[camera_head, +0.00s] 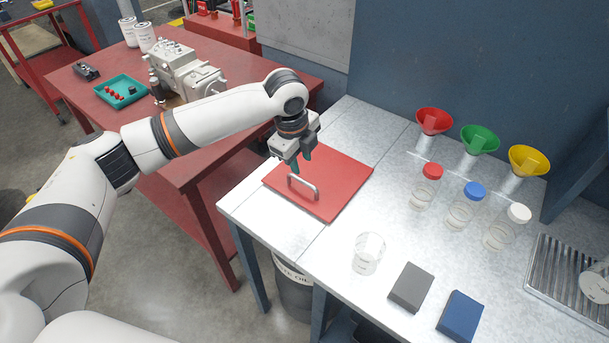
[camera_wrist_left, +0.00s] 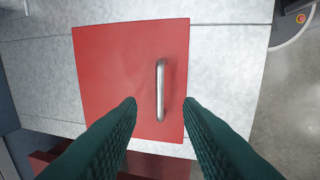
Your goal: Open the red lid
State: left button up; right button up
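The red lid (camera_head: 333,183) is a flat square panel lying closed on the metal worktop, with a silver bar handle (camera_head: 302,187) near its left edge. My left gripper (camera_head: 295,168) is above the lid, close to the handle. In the left wrist view the lid (camera_wrist_left: 115,75) fills the middle and the handle (camera_wrist_left: 160,90) stands between the two green fingers of my left gripper (camera_wrist_left: 161,112). These fingers are spread apart and hold nothing; whether they are level with the handle is hard to tell. My right gripper is not in view.
On the metal worktop (camera_head: 340,240), a clear beaker (camera_head: 368,253), grey block (camera_head: 411,287) and blue block (camera_head: 460,314) stand in front. Bottles with red (camera_head: 432,171), blue and white caps stand at right, below several funnels. A red table (camera_head: 190,140) with an engine adjoins at left.

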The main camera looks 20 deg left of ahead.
aim_at(305, 182)
pick_arm(q)
jog(key=f, duration=0.2)
jog(key=w+f, duration=0.1)
jog(key=f, duration=0.2)
jog(key=f+p, duration=0.1)
jog(key=f, duration=0.2)
jog(key=shift+w+d, duration=0.25)
grip_shut()
